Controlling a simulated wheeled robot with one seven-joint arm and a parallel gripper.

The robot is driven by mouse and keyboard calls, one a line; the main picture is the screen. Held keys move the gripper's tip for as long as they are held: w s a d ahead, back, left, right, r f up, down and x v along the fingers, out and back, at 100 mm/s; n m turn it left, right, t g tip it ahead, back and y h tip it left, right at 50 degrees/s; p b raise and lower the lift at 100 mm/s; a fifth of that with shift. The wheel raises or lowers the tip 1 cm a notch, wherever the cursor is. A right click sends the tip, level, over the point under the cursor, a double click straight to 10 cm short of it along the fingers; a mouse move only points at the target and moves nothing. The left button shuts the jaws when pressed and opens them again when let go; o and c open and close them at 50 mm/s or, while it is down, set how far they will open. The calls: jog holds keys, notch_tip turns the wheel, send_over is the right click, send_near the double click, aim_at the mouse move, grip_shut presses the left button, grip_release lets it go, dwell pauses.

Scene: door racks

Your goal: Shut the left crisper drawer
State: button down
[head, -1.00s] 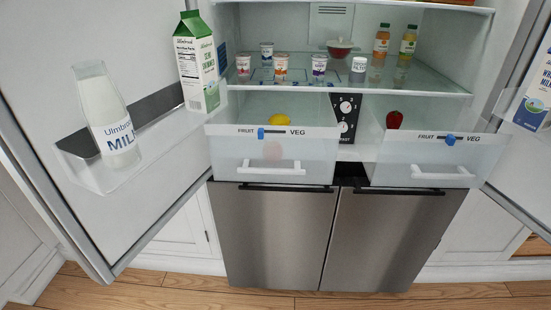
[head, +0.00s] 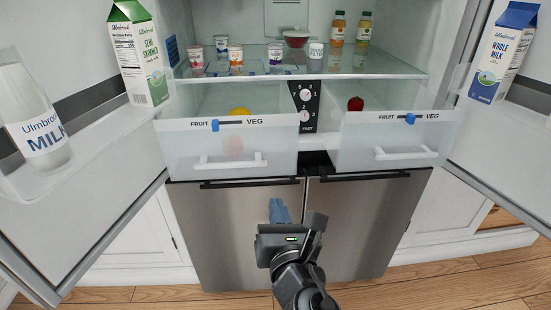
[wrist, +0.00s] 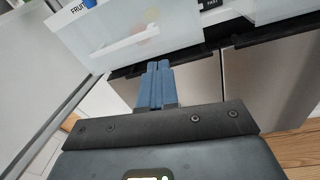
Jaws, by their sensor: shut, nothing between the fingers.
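The left crisper drawer (head: 180,143) is a clear bin pulled out from the fridge, with a white bar handle and a FRUIT/VEG slider on its front. A yellow fruit (head: 240,112) and a pinkish round item (head: 233,147) show inside it. In the wrist view the drawer (wrist: 110,30) fills the upper left. My gripper (head: 279,211), with blue fingers, is shut and empty. It is in front of the lower fridge doors, below and right of the left drawer's handle. In the wrist view its fingers (wrist: 157,88) point up toward the drawer's lower edge, apart from it.
The right crisper drawer (head: 350,150) also sticks out, with a red fruit in it. Open doors stand at both sides, holding a milk bottle (head: 38,125), a green carton (head: 140,60) and a blue carton (head: 503,55). Floor is clear in front.

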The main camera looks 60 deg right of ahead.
jog(key=d+r+g+h, duration=0.1)
jog(key=d+r+h, duration=0.1)
jog(key=n+p, duration=0.1)
jog(key=p, duration=0.1)
send_near(273, 146)
jog(key=x, duration=0.7)
jog(key=p+x, duration=0.2)
jog(key=x, duration=1.9)
jog(key=shift+w+d+f, duration=0.15)
jog(key=shift+w+d, duration=0.1)
jog(key=shift+w, duration=0.1)
jog(key=shift+w+d, duration=0.15)
jog(key=shift+d+r, duration=0.15)
jog(key=shift+r, duration=0.1)
